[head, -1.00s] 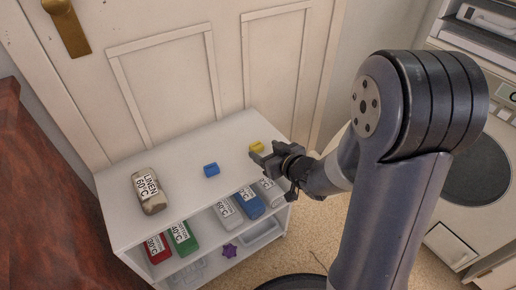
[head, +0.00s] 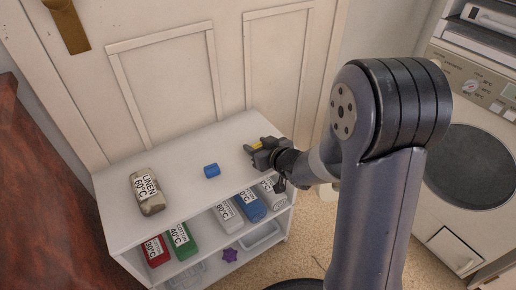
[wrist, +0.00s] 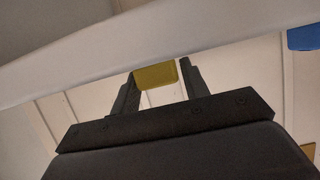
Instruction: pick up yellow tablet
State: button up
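The yellow tablet (head: 255,146) is on the white dresser top near its right end, partly hidden behind my gripper (head: 250,154) in the head view. In the wrist view the yellow tablet (wrist: 155,75) shows between the two dark fingertips of my gripper (wrist: 159,80), one on each side of it. The fingers stand apart, about as wide as the tablet or slightly wider. I cannot tell whether they touch it.
A blue tablet (head: 211,170) lies left of the gripper on the dresser top (head: 185,200). Several labelled jars and a purple star (head: 230,254) are on the shelves below. The door (head: 160,80) is behind.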

jog(key=c, duration=0.6)
jog(key=shift+r, duration=0.15)
